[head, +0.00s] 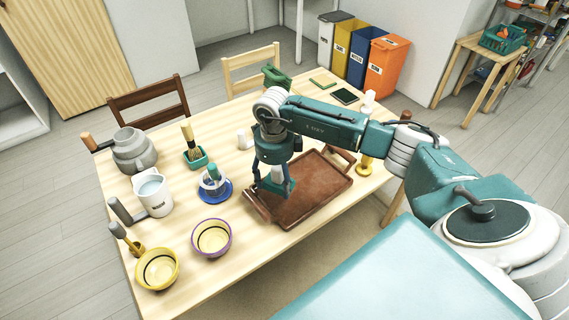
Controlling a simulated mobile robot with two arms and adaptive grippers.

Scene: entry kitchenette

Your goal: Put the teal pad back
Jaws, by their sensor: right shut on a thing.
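My right gripper (275,188) comes in from the right and points down over the left part of the brown tray (318,190). It is shut on a flat teal piece, which looks like the teal pad (277,185); the fingers hide part of it. I cannot tell whether the pad touches the tray. My left gripper is not in view.
Left of the tray are a blue saucer (206,199) with a cup, a purple-rimmed bowl (211,254), a yellow bowl (158,285), a white mug (153,207) and a grey pot (134,160). A dark pad (345,96) lies at the table's far end. Bare wood (250,250) shows before the tray.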

